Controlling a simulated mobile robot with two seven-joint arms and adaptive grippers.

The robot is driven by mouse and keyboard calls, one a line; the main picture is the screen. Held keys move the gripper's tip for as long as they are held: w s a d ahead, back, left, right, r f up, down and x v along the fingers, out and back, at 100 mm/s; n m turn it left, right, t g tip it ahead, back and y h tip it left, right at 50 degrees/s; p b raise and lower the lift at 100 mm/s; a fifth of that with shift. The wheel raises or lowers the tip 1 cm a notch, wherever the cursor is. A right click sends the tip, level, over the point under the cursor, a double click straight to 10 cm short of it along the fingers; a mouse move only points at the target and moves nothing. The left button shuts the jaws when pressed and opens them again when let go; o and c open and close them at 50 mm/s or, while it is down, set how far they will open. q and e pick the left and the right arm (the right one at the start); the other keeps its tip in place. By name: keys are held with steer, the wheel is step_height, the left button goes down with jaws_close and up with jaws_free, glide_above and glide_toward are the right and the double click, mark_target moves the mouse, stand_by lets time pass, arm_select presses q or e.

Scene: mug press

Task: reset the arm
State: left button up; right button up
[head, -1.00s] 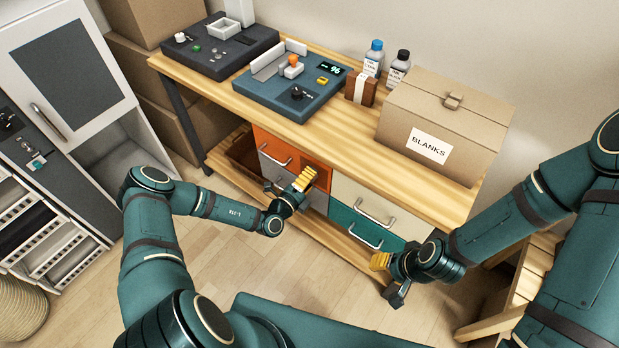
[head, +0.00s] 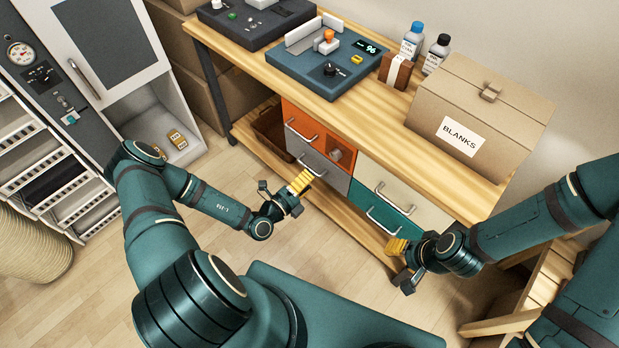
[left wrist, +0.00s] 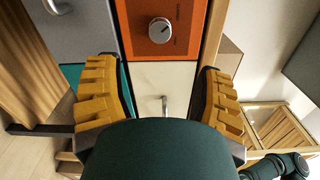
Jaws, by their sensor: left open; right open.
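My left gripper (head: 283,186) is in front of the workbench drawers, left of the picture's middle, with its yellow-padded fingers apart. In the left wrist view (left wrist: 162,92) the two yellow fingers stand wide apart with nothing held between them. Beyond them are a cream drawer front and an orange panel with a round knob (left wrist: 160,30). My right gripper (head: 399,265) is lower right of it, near the teal drawer (head: 385,214), open and empty as far as I see. Both arms are bent, grippers above the floor.
The wooden bench (head: 345,118) carries a blue console (head: 318,72), a dark console (head: 258,18), bottles and a BLANKS box (head: 480,112). A white cabinet (head: 165,90) stands left, with small yellow-labelled items (head: 176,138) inside. A wooden stand (head: 540,290) is lower right. Floor between is clear.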

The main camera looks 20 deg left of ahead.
stand_by(0.3)
arm_select(q)
steer(key=s+d+r+m+g+h, duration=0.2)
steer(key=s+d+m+g+h, duration=0.2)
steer(key=d+m+g+h, duration=0.25)
steer(key=s+d+r+m+g+h, duration=0.1)
steer(key=s+d+m+g+h, duration=0.2)
steer(key=s+d+m+g, duration=0.35)
steer(key=s+a+f+m+g+y, duration=0.15)
steer(key=s+m+g+y, duration=0.65)
steer(key=m, duration=1.5)
steer(key=w+r+m+t+y, duration=0.3)
steer(key=w+m+t, duration=0.2)
steer(key=m, duration=0.5)
steer(key=shift+w+a+r+t+y, duration=0.2)
steer(key=shift+a+r+t+y, duration=0.05)
steer(key=shift+r+t+y, duration=0.1)
